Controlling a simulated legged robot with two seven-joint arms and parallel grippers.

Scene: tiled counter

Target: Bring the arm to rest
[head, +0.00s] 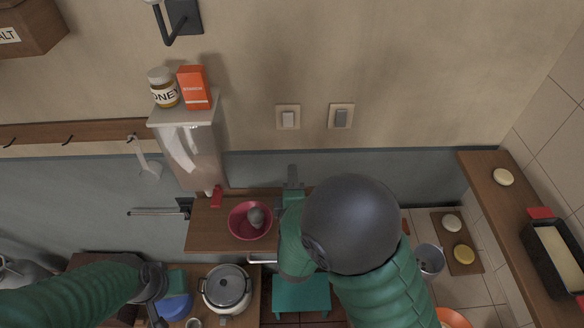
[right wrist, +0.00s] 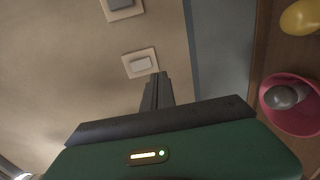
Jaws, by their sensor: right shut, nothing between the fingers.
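My right arm, green with a large dark round joint, reaches in from the bottom right of the head view. Its gripper (head: 292,178) is shut and empty, just right of the pink bowl and in front of the blue-grey wall band. In the right wrist view the closed fingers (right wrist: 156,90) point toward the wall with nothing between them. My left arm comes in at the lower left. Its dark gripper (head: 153,308) is partly in view near a blue bowl, and its jaws cannot be made out.
A pink bowl (head: 236,222) holding a grey round item stands on a wooden shelf (head: 204,234). A clear dispenser (head: 188,150) carries a honey jar (head: 162,88) and a red box (head: 193,88). A lidded pot (head: 227,287) stands below. Two switches (head: 288,118) are on the wall.

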